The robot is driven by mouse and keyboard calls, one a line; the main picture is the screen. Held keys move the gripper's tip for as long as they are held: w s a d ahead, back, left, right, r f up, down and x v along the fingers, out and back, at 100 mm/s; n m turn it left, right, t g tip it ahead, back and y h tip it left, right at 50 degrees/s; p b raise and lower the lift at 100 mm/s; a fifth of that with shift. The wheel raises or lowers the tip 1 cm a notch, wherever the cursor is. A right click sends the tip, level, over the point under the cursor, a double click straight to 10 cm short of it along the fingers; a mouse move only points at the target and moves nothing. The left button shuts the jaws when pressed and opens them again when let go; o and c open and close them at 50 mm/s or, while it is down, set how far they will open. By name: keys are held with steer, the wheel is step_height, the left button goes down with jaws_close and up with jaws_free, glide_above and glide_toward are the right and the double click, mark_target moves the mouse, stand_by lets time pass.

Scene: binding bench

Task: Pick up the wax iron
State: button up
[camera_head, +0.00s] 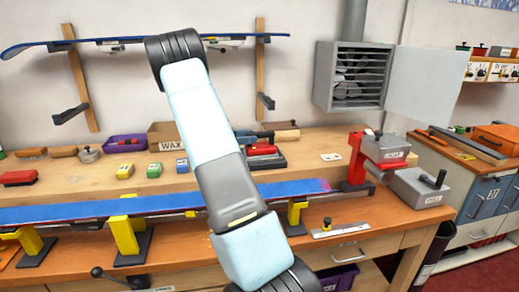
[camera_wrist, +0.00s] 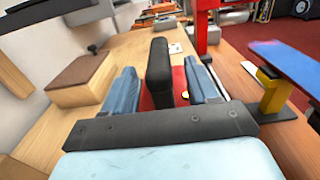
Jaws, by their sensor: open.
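The wax iron, with a red body (camera_wrist: 181,86) and an upright black handle (camera_wrist: 158,72), stands on the bench's raised back shelf. In the head view its red body (camera_head: 262,150) shows just right of my arm. My gripper (camera_wrist: 161,76) is open, with one blue finger on each side of the black handle. A narrow gap shows on each side of the handle, and I cannot tell whether either finger touches it. In the head view my gripper (camera_head: 250,138) is partly hidden behind my arm. The lower part of the iron is hidden by the gripper in the wrist view.
A brown-topped block (camera_wrist: 80,72) stands left of the gripper in the wrist view. A red clamp-like machine (camera_head: 358,160) stands to the right. A blue snowboard or ski (camera_head: 160,205) lies on yellow supports in front. Wax blocks (camera_head: 154,170) and a purple bin (camera_head: 124,143) are left.

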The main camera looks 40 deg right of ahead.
steer(key=x, duration=0.3)
steer(key=shift+d+r, duration=0.1)
steer(key=shift+d, duration=0.1)
steer(key=shift+c, duration=0.2)
jaws_close()
stand_by(1.0)
